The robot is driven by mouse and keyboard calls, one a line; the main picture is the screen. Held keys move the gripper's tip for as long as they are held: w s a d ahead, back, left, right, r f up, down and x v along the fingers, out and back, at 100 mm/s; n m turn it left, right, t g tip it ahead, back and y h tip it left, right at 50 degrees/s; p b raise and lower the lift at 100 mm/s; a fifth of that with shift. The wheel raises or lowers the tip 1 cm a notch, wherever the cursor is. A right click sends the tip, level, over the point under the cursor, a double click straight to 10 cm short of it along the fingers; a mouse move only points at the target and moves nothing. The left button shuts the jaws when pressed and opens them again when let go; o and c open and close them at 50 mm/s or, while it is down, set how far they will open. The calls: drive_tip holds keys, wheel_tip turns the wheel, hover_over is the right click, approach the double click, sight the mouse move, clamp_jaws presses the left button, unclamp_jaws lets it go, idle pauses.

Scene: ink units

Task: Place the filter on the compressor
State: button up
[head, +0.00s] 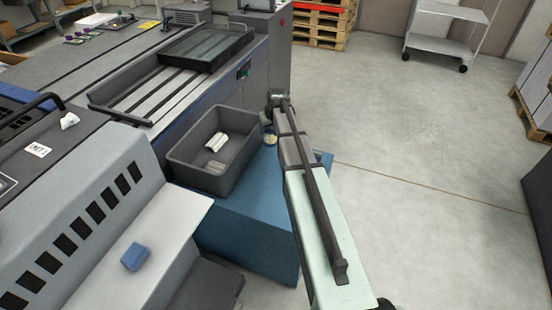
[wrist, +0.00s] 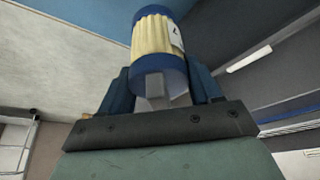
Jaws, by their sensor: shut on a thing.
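The filter (wrist: 155,38) is a cylinder with a cream pleated body, blue end bands and a white label. In the wrist view it stands between the dark fingers of my gripper (wrist: 157,88), which is shut on it. In the head view a small cream part of the filter (head: 270,139) shows beside my arm, just right of the grey bin. My arm hides most of the gripper there. I cannot make out which thing is the compressor.
A grey open bin (head: 180,150) with white rolls (head: 217,142) inside stands on a blue block (head: 250,225). A grey machine (head: 75,225) with a small blue box (head: 135,257) is at left. A trolley (head: 445,42) and pallets (head: 318,28) stand behind. The floor at right is mostly clear.

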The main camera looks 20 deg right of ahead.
sight(270, 143)
drive_tip(key=shift+f, duration=4.35)
drive_tip(key=shift+f, duration=0.15)
drive_tip(key=o, duration=1.1)
drive_tip(key=v, duration=1.2)
